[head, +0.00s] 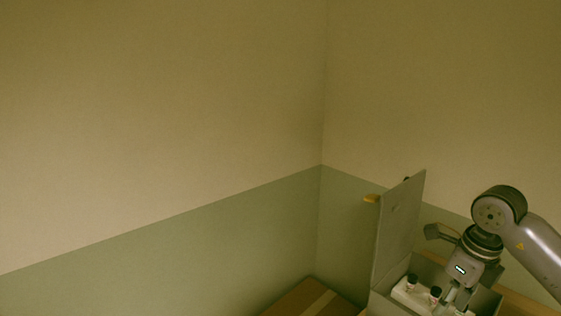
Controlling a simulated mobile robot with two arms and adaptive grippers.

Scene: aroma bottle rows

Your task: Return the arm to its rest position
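My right gripper (457,298) comes in from the right and points down into an open grey box (490,301) at the lower right. Its fingers are small and partly cut off by shade and the box, so I cannot tell whether they are open or shut. Small white bottles with black caps stand in a row in the box, one on the left (411,283) and one close to the fingers (435,295). Whether the fingers touch a bottle is unclear. My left gripper is out of view.
The box's grey lid (400,228) stands upright on its left side, with a yellow piece (371,198) at its edge. A brown surface (305,299) lies left of the box. Two-tone walls meet in a corner behind. The space left of the lid is clear.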

